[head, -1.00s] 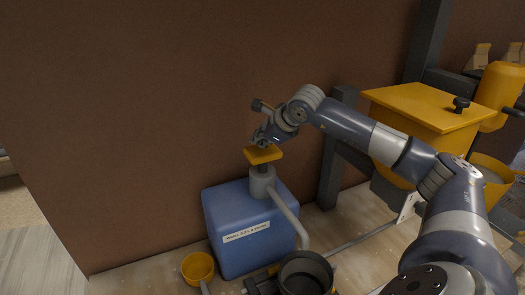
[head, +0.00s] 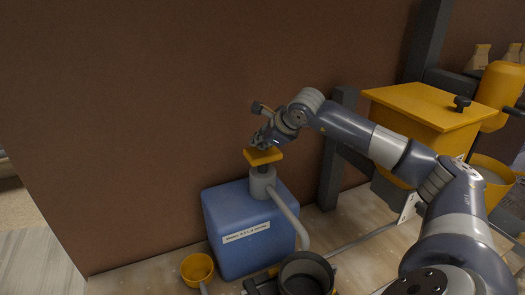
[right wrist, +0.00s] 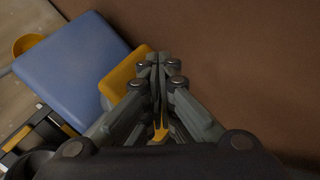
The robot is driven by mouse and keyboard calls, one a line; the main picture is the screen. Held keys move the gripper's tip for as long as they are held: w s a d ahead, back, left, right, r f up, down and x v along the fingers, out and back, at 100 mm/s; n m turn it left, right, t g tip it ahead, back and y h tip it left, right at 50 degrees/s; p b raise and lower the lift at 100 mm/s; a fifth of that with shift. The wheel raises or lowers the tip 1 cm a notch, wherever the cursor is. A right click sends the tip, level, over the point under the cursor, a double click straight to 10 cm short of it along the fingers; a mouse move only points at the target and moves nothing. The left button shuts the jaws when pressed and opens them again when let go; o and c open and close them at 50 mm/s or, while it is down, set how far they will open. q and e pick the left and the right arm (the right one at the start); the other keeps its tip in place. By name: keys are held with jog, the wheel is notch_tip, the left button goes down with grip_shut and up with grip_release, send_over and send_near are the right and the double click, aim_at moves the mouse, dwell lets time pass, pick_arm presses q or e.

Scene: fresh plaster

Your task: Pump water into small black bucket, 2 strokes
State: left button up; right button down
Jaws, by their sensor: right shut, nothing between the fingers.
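The blue water container (head: 240,222) stands on the floor against the brown wall, with a white label on its front. A grey pump (head: 262,183) with a yellow top plate (head: 264,156) rises from it, and its grey spout (head: 290,220) slopes down to the right. The small black bucket (head: 306,275) sits below the spout's end; its inside looks dark. My right gripper (head: 262,142) is shut and empty just above the yellow plate. In the right wrist view its fingers (right wrist: 155,65) are together beside the yellow plate (right wrist: 125,75); I cannot tell whether they touch it. My left gripper is not in view.
A yellow scoop or cup (head: 197,268) is on the floor left of the bucket. A yellow lidded bin (head: 425,108) stands at the right by a dark post (head: 336,150). The wall is close behind the container.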

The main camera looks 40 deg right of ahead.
aim_at(262, 153)
jog(key=shift+s+f+b, duration=0.1)
jog(key=shift+f+b, duration=1.65)
jog(key=shift+f, duration=0.4)
dwell(1.0)
jog(key=shift+r, duration=0.1)
jog(key=shift+d+r+p, duration=0.1)
jog(key=shift+r+p, duration=2)
jog(key=shift+r, duration=0.75)
jog(key=shift+r+p, duration=1.9)
jog(key=shift+r, duration=0.6)
jog(key=shift+w, duration=0.2)
